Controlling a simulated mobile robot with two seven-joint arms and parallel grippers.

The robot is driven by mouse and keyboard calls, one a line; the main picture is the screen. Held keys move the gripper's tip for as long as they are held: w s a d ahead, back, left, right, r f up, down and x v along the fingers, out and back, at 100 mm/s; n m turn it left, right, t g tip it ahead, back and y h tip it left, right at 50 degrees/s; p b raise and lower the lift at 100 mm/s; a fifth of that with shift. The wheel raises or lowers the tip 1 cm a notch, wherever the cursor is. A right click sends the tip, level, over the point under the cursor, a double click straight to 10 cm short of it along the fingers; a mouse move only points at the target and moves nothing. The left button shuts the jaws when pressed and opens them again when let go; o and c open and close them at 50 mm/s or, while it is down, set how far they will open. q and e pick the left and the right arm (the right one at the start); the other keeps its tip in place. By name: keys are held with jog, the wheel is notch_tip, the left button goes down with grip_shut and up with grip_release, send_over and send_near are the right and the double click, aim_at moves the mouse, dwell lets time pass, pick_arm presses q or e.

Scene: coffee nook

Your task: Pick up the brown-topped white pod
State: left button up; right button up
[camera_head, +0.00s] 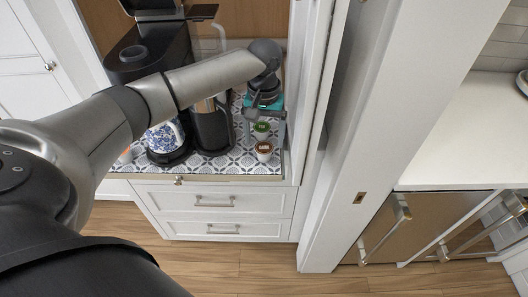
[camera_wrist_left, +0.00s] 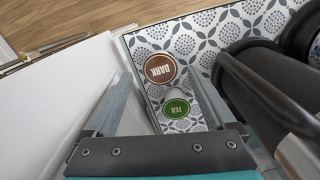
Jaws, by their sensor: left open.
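The brown-topped white pod (camera_head: 264,149) stands on the patterned counter near its front edge. In the left wrist view its brown lid reads DARK (camera_wrist_left: 159,69). A green-topped pod (camera_head: 261,129) stands just behind it; in the left wrist view its lid reads TEA (camera_wrist_left: 176,108). My left gripper (camera_head: 265,122) is open above the pods and points down. In the left wrist view its two fingers (camera_wrist_left: 162,80) appear on either side of the pods, with nothing held. My right gripper is not in view.
A dark cylindrical container (camera_head: 211,130) stands left of the pods, near a black coffee machine (camera_head: 150,55) and a blue-and-white patterned cup (camera_head: 163,137). A white cabinet wall (camera_head: 312,90) rises close to the right. Bare tiled counter lies around the brown-topped pod.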

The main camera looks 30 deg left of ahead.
aim_at(264, 147)
pick_arm(q)
notch_tip(264, 147, down, 5)
jog(key=shift+w+r, duration=0.1)
jog(key=shift+r, duration=0.05)
jog(key=c, duration=1.3)
jog(key=shift+r, duration=0.1)
notch_tip(264, 147, up, 10)
jog(key=shift+f+p, duration=0.1)
jog(key=shift+p, duration=0.2)
